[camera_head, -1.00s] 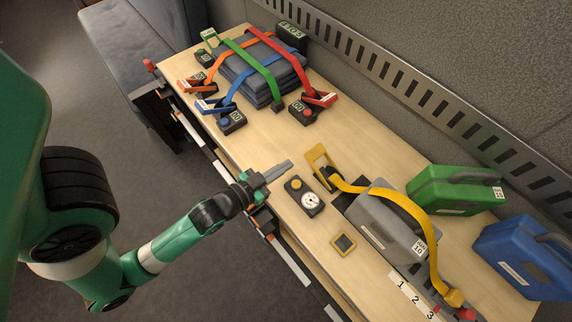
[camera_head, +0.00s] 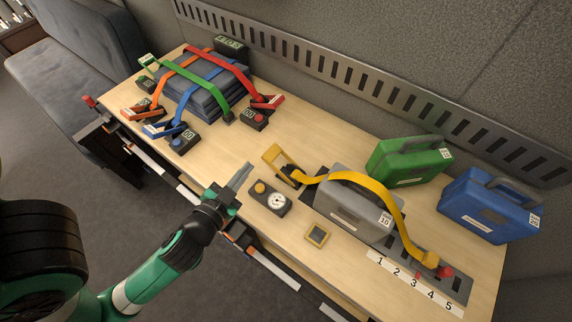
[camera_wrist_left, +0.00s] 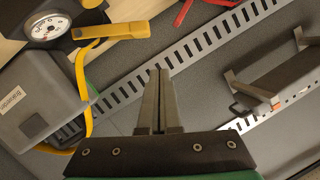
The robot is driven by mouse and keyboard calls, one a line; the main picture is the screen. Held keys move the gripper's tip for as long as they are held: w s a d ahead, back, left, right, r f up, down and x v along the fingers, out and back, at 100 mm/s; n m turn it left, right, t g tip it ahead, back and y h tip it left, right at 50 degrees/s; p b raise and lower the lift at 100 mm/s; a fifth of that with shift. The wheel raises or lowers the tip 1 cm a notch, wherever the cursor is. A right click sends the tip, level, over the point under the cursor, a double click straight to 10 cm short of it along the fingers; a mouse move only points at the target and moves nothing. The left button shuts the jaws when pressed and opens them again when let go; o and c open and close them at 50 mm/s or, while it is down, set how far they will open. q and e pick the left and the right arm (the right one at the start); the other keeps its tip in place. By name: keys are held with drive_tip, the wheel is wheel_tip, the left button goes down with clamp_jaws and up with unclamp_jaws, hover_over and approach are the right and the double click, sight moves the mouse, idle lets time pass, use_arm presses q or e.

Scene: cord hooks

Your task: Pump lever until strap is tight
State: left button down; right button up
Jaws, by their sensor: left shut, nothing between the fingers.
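The yellow ratchet lever (camera_head: 281,160) stands raised at the left end of the yellow strap (camera_head: 361,183). The strap runs over the grey case (camera_head: 347,211) to an anchor by a red knob (camera_head: 445,271). A gauge box (camera_head: 270,198) with a yellow button and round dial sits in front of the lever. My left gripper (camera_head: 240,175) is shut and empty, just left of the gauge box and apart from the lever. The left wrist view also shows the shut fingers (camera_wrist_left: 160,100), the yellow lever (camera_wrist_left: 110,31), the gauge dial (camera_wrist_left: 46,28) and the case. My right gripper is out of view.
A small yellow-framed square (camera_head: 317,235) lies before the case, near a numbered strip (camera_head: 414,284). Green (camera_head: 409,160) and blue (camera_head: 490,205) cases stand at the right. Folded blue blankets (camera_head: 200,91) with coloured straps lie at the back left. Bare wood lies between.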

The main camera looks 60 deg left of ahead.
use_arm(q)
drive_tip(key=shift+w+d+m+t+h, duration=0.2)
drive_tip(key=shift+w+d+m+t, duration=0.15)
drive_tip(key=shift+d, duration=0.25)
drive_tip(key=shift+w+d+m+t+h, duration=0.25)
drive_tip(key=shift+w+d, duration=0.1)
drive_tip(key=shift+d, duration=0.25)
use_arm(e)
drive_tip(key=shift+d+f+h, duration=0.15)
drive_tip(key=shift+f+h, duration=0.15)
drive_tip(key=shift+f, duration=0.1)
use_arm(q)
drive_tip(key=b, duration=0.3)
hover_over(270, 161)
drive_tip(key=d, duration=0.2)
drive_tip(key=f, duration=0.2)
drive_tip(key=a+f, duration=0.2)
drive_tip(key=f, duration=0.1)
drive_tip(key=shift+f, duration=0.3)
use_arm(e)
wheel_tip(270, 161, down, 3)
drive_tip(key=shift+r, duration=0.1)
